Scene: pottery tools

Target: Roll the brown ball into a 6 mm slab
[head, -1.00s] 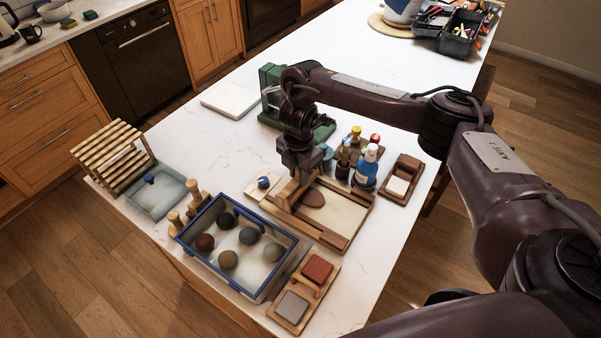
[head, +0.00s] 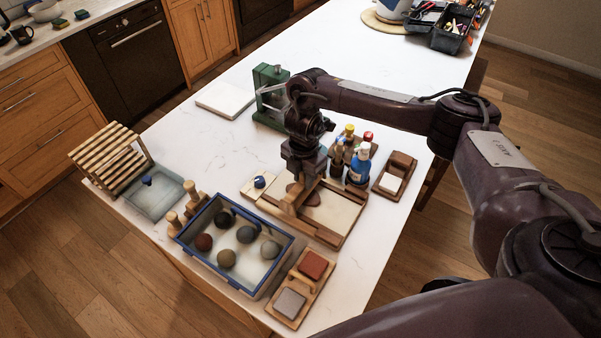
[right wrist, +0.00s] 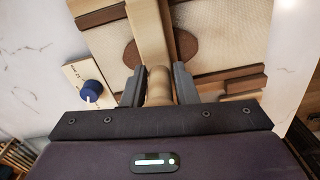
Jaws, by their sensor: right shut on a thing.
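The brown clay is a flat oval (head: 312,199) on the pale board (head: 338,213) with wooden rails. My right gripper (head: 299,188) is shut on the wooden handle of the rolling pin (head: 292,203). The pin lies across the clay, hiding its middle; clay shows on both sides of it. In the right wrist view, the dark fingers (right wrist: 158,88) close on the handle, and the pin (right wrist: 151,32) runs away over the clay (right wrist: 184,46). The slab's thickness cannot be read. A blue dial (head: 260,182) sits beside the board. My left gripper is out of view.
A blue-rimmed bin (head: 283,272) with several clay balls stands in front of the board. Bottles (head: 360,166) stand close behind it. A tray with red and grey blocks (head: 301,286) is at the front.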

